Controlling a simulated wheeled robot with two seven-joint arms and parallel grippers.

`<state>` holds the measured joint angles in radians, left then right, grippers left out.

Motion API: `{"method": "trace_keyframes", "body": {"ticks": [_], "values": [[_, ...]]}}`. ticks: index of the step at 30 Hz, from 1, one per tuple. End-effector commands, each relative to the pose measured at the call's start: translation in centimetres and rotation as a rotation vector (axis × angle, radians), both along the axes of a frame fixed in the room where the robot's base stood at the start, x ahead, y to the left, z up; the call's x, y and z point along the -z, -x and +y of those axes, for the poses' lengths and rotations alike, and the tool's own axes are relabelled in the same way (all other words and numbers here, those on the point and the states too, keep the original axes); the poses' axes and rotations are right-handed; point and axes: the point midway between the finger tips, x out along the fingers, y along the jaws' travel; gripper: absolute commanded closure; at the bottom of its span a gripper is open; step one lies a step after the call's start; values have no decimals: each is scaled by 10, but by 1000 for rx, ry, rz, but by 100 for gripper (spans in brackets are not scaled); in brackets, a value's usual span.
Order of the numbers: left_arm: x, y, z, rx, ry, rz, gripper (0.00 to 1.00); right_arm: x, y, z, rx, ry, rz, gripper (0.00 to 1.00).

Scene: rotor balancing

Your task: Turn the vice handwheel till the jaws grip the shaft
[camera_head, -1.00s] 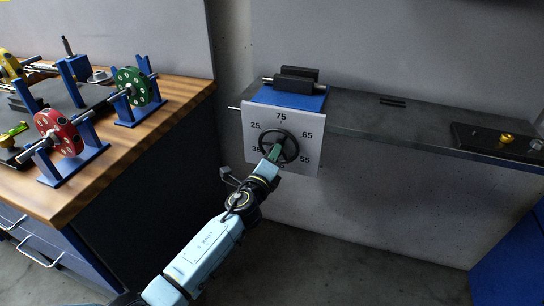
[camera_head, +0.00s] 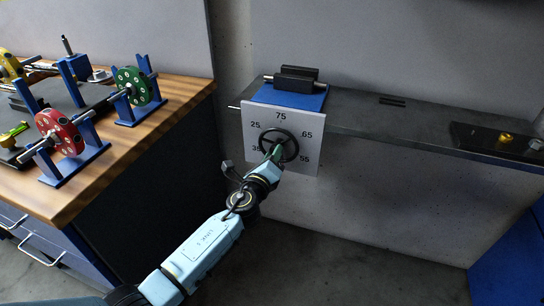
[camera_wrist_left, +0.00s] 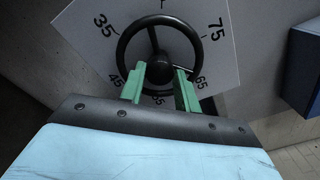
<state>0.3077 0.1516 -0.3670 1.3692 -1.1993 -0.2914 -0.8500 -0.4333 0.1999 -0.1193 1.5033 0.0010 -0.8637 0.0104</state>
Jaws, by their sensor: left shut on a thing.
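The vice has a blue base (camera_head: 290,97) and dark jaws (camera_head: 298,73) on the grey shelf. A thin metal shaft (camera_head: 267,77) lies along the jaws; whether they touch it is too small to tell. The black handwheel (camera_head: 296,146) is in front of a white numbered plate (camera_head: 309,166), below the jaws. In the left wrist view the handwheel (camera_wrist_left: 121,50) fills the upper middle. My left gripper (camera_head: 274,153) is at the wheel. Its green fingers (camera_wrist_left: 160,73) are shut on part of the handwheel, at the lower side of the ring; the exact contact is partly hidden.
The grey shelf (camera_head: 370,120) runs right to a black tray (camera_head: 470,137) with a brass piece. A wooden bench (camera_head: 150,135) at left bears red (camera_head: 65,135) and green (camera_head: 125,78) rotors on blue stands. A blue cabinet (camera_head: 515,260) stands at lower right.

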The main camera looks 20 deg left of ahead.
Motion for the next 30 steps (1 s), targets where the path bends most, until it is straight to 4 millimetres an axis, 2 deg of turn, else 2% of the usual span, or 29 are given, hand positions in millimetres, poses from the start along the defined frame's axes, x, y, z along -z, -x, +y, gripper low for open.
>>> {"method": "trace_keyframes", "body": {"ticks": [1, 6, 17, 23, 30], "values": [[1, 0, 0, 2, 1, 1, 67, 0, 1, 0, 0, 0, 2, 63], [1, 0, 0, 1, 1, 1, 46, 1, 4, 0, 1, 0, 6, 63], [0, 5, 0, 1, 1, 1, 46, -1, 5, 0, 0, -1, 5, 63], [0, 34, 1, 1, 2, 4, 46, 18, 21, -6, -5, 5, 27, 63], [0, 88, 3, 1, 2, 4, 46, 34, 37, -8, -12, 3, 39, 63]]}}
